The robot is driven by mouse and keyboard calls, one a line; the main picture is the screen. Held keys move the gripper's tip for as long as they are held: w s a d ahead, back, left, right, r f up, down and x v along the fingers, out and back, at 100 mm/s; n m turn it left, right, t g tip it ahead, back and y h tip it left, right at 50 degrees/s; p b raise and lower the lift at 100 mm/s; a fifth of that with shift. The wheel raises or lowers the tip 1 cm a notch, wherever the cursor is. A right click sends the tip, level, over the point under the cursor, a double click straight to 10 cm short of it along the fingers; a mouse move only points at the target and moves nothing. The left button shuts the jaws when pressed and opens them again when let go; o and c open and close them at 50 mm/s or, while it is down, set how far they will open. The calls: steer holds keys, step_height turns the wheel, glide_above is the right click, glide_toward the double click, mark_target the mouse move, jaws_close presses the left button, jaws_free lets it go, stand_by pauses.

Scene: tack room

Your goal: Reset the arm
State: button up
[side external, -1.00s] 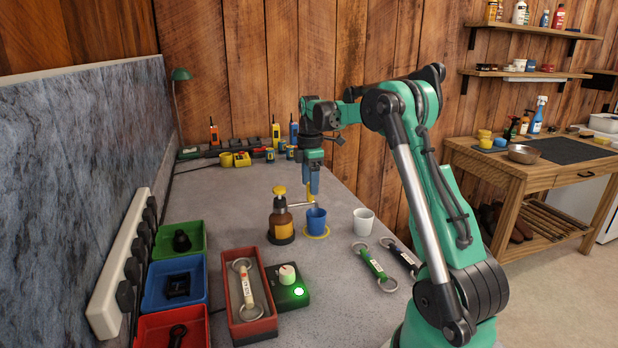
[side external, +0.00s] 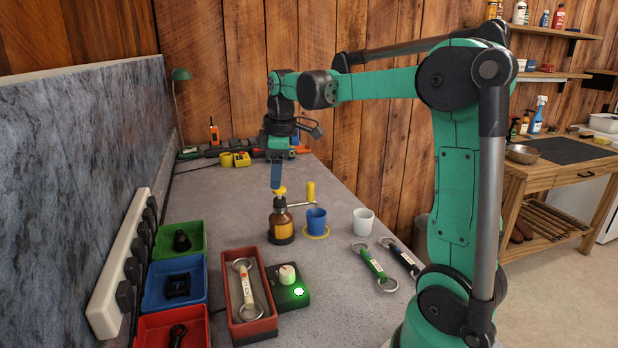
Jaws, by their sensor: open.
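My gripper (side external: 276,174) points down over the back half of the grey workbench (side external: 330,270). Its blue fingertips are just above, or in line with, the yellow top of a brown grinder-like bottle (side external: 281,222); the side view does not settle the depth. One finger largely hides the other. Nothing is seen held. A crank handle with a yellow knob (side external: 311,192) reaches out to the right of the bottle.
A blue cup (side external: 316,221) on a yellow ring and a white cup (side external: 363,221) stand right of the bottle. In front are a red tray (side external: 272,322) holding a bit, a green box (side external: 291,294) with a lit button, and coloured bins (side external: 166,285). Bits (side external: 373,264) lie right.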

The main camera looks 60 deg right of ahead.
steer(key=s+a+m+t, duration=0.2)
steer(key=s+a+m, duration=0.1)
steer(key=a, duration=0.8)
steer(key=shift+f+t, duration=0.3)
steer(key=shift+f, duration=0.05)
steer(key=shift+o, duration=0.4)
steer(key=s+a+f+m+t+y, duration=0.1)
steer(key=s+a+f+m+t, duration=0.1)
steer(key=a, duration=0.4)
steer(key=shift+s+f+m, duration=0.5)
steer(key=shift+s+f, duration=0.05)
steer(key=shift+s, duration=0.35)
steer(key=o, duration=0.3)
steer(key=shift+a, duration=0.2)
steer(key=shift+o, duration=1.4)
steer(key=w+d+r+m+g+h, duration=0.4)
steer(key=d+m, duration=0.3)
steer(key=m, duration=0.3)
steer(key=shift+w+r, duration=0.7)
steer(key=shift+w, duration=0.05)
steer(key=w+d+r+m+g+h, duration=0.2)
steer(key=w+d+m+g+h, duration=0.25)
steer(key=d+m, duration=0.55)
steer(key=s+d+f+m, duration=0.1)
steer(key=s+d+f, duration=0.1)
steer(key=d+f, duration=0.2)
step_height(320, 180, down, 2)
steer(key=shift+f+m+g, duration=0.15)
steer(key=shift+m+g, duration=0.15)
steer(key=shift+g, duration=0.15)
